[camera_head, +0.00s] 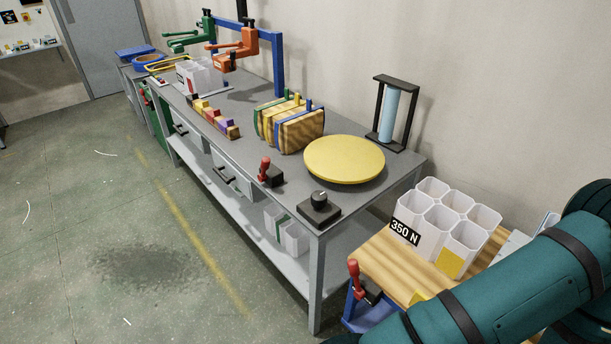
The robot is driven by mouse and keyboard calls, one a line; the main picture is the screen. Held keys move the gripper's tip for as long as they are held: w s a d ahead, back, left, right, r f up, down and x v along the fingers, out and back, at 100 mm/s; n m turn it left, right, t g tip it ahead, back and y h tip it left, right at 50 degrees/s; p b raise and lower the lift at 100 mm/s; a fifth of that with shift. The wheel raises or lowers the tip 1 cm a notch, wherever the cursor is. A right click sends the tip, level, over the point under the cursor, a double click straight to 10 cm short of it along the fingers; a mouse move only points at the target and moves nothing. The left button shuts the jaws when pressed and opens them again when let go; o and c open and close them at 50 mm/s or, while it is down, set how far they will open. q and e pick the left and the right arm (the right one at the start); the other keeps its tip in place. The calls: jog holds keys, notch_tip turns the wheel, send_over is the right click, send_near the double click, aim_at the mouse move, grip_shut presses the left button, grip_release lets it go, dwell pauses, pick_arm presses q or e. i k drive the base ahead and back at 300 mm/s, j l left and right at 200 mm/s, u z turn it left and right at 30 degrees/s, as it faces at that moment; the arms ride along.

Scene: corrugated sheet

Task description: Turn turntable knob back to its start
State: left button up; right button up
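The yellow round turntable (344,158) lies flat on the grey workbench near its right end. A black knob (319,197) on a dark square base sits at the bench's front right corner, just in front of the turntable. A light mark shows on the knob, but its exact angle is too small to read. A teal arm of mine fills the lower right of the head view, apart from the knob. Neither gripper shows in this view.
A red-handled lever (265,169) stands left of the knob. Wooden pieces in a rack (290,122) and a black frame with a blue cylinder (390,115) stand behind. White hexagonal cups (446,217) marked "350 N" stand on a wooden top (385,262) at right. Floor at left is clear.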

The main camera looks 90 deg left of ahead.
aim_at(319, 197)
jog(key=u, duration=2.9)
